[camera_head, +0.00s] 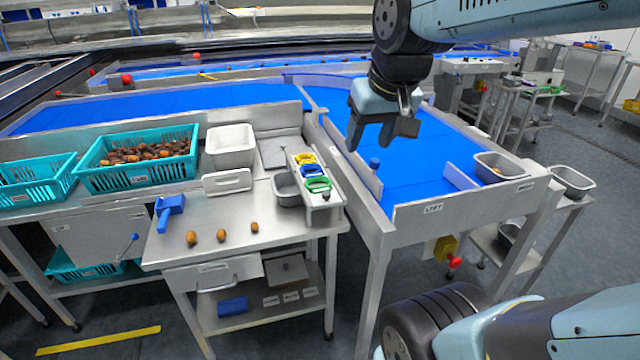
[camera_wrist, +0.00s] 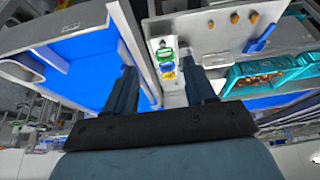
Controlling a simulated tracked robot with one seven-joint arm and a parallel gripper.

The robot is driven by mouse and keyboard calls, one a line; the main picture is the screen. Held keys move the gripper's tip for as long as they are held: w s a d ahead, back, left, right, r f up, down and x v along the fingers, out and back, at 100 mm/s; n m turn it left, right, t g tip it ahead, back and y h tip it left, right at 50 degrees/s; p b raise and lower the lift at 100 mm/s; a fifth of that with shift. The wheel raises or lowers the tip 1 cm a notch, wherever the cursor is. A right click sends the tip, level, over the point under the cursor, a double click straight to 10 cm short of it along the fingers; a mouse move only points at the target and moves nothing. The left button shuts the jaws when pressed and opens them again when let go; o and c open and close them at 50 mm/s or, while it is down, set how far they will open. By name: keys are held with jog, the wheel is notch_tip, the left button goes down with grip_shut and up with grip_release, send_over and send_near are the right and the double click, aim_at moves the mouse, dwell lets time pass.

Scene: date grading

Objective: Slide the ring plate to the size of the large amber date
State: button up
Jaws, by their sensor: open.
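Yellow (camera_head: 304,158), blue (camera_head: 311,170) and green (camera_head: 317,184) rings sit in a row on a narrow metal plate (camera_head: 332,198) at the right edge of the steel table. The rings also show in the wrist view, the green one (camera_wrist: 165,53) nearest the top. Three brown-amber dates lie apart on the table: left (camera_head: 192,238), middle (camera_head: 221,235) and right (camera_head: 254,227). The right one looks smallest; left and middle look close in size. My gripper (camera_head: 371,142) is open and empty, above the blue belt, right of the rings, touching none of them.
A blue tool (camera_head: 168,210) lies left of the dates. A grey bin (camera_head: 287,188) stands beside the rings. Teal crates (camera_head: 135,178) and a white tub (camera_head: 230,147) stand behind. The table's front is mostly clear.

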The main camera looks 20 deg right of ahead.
jog(key=w+f+g, duration=0.3)
jog(key=w+f, duration=0.1)
jog(key=w, duration=0.9)
jog(key=g, duration=0.2)
send_over(326, 193)
notch_tip(326, 193, down, 10)
notch_tip(326, 193, down, 14)
jog(key=shift+w+r, duration=0.1)
jog(key=shift+r, duration=0.05)
grip_shut()
